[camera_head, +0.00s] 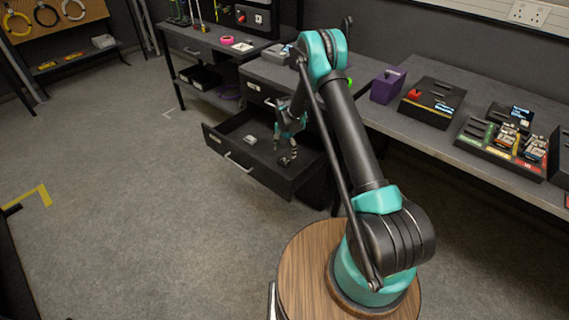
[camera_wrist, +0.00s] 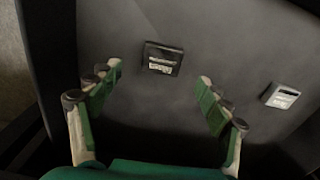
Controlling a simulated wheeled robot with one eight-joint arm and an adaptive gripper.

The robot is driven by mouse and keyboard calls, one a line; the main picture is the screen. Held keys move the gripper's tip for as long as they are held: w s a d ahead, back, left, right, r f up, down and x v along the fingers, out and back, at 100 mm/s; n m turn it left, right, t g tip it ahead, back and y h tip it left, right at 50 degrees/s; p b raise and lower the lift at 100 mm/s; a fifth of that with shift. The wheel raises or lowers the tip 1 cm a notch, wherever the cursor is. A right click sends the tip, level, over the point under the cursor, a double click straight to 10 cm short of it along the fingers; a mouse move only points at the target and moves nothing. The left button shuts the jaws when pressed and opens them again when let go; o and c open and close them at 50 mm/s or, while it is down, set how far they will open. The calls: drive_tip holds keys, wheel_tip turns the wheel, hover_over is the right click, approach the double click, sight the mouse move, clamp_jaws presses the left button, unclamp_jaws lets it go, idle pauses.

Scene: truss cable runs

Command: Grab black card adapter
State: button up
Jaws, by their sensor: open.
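The black card adapter (camera_wrist: 162,58) is a small dark square with a pale label. It lies flat on the floor of the open drawer (camera_head: 240,162), just beyond my fingertips and between their lines in the wrist view. My gripper (camera_wrist: 159,76) is open and empty, with one green-padded finger on each side. In the head view my gripper (camera_head: 289,153) reaches down into the right part of the drawer. I cannot make out the adapter clearly there.
A small light grey card-like item (camera_wrist: 283,96) lies to the right in the wrist view; it also shows in the drawer in the head view (camera_head: 252,140). Drawer walls surround my gripper. A purple box (camera_head: 388,86) and dark devices stand on the right bench (camera_head: 400,128).

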sight(284, 161)
drive_tip(key=shift+w+a+f, duration=0.1)
drive_tip(key=shift+f, duration=1.5)
drive_tip(key=shift+w+a+f, duration=0.1)
drive_tip(key=shift+f, duration=1.45)
drive_tip(key=shift+c, duration=0.2)
drive_tip(key=c, duration=1.2)
